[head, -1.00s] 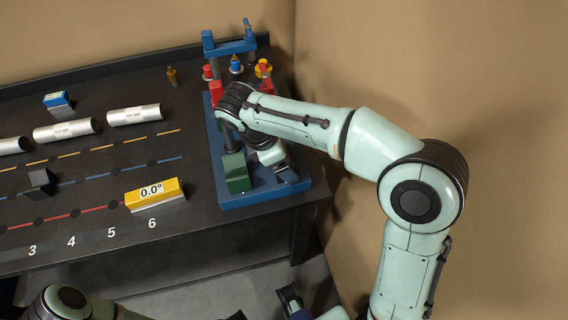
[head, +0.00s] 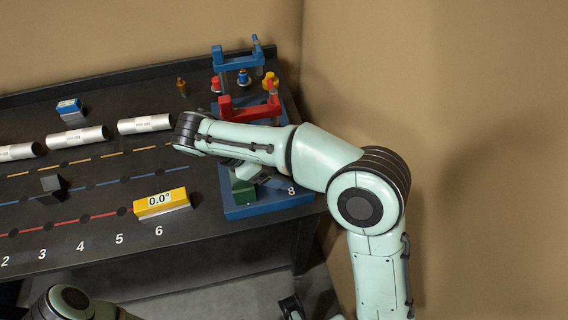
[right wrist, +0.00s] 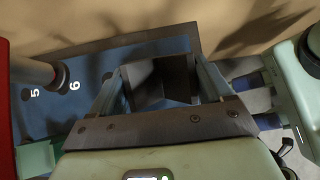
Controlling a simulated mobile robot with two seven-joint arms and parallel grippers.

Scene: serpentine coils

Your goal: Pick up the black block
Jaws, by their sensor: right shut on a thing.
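A black block (right wrist: 178,80) sits between the fingers of my right gripper (right wrist: 163,90) in the right wrist view; the gripper is shut on it. In the head view my right forearm and wrist hang over the blue base, and the fingers and held block are mostly hidden there. A second dark block (head: 52,186) stands on the table's blue line at the left. My left arm shows only in part at the bottom left; its gripper is not in view.
The blue base (head: 265,207) carries a green block (head: 243,191), a red bracket (head: 250,108) and a blue bracket (head: 238,60). A yellow block reading 0.0° (head: 162,203) and silver cylinders (head: 145,124) lie on the dark table. A wall closes the right side.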

